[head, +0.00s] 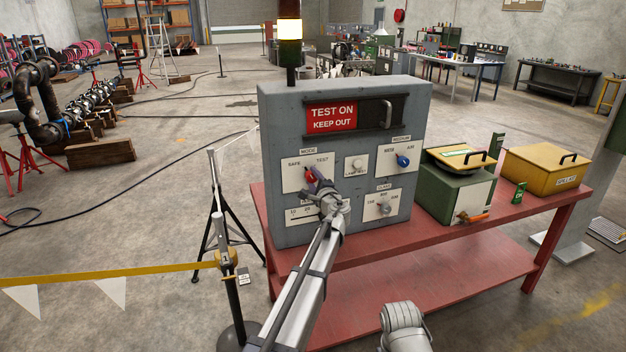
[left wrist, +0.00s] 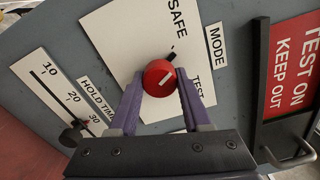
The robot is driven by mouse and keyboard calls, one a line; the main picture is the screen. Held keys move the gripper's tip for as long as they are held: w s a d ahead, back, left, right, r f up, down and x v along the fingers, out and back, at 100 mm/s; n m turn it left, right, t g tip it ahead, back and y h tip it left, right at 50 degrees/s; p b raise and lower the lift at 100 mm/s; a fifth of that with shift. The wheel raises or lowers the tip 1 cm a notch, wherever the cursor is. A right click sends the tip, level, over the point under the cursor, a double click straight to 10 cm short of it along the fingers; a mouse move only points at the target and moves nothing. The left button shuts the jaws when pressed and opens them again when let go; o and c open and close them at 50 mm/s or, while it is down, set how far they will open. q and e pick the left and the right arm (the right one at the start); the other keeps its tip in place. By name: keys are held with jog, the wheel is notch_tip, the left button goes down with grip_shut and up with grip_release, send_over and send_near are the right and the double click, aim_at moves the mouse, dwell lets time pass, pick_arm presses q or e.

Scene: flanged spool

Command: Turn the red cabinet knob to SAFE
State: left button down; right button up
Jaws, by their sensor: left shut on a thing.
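The red cabinet knob (head: 311,174) sits on the white MODE plate (head: 294,180) of the grey cabinet (head: 350,110), with SAFE at the plate's left and TEST at its right. My left gripper (head: 316,182) reaches the knob from the front. In the left wrist view, its purple fingers (left wrist: 159,95) are shut on the round red knob (left wrist: 156,82), one on each side. The exact setting is hard to tell. My right gripper is out of view.
A TEST ON / KEEP OUT sign (head: 331,116) is above the knob. A blue knob (head: 403,161), a hold-time slider (left wrist: 72,134) and a class knob (head: 384,208) are close by. The cabinet stands on a red bench (head: 480,226). Yellow barrier tape (head: 110,279) crosses at left.

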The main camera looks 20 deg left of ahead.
pick_arm(q)
jog(key=shift+n, duration=1.1)
jog(key=shift+c, duration=1.8)
grip_release()
jog(key=shift+s, duration=0.15)
jog(key=v, duration=0.7)
jog(key=shift+s+d, duration=0.2)
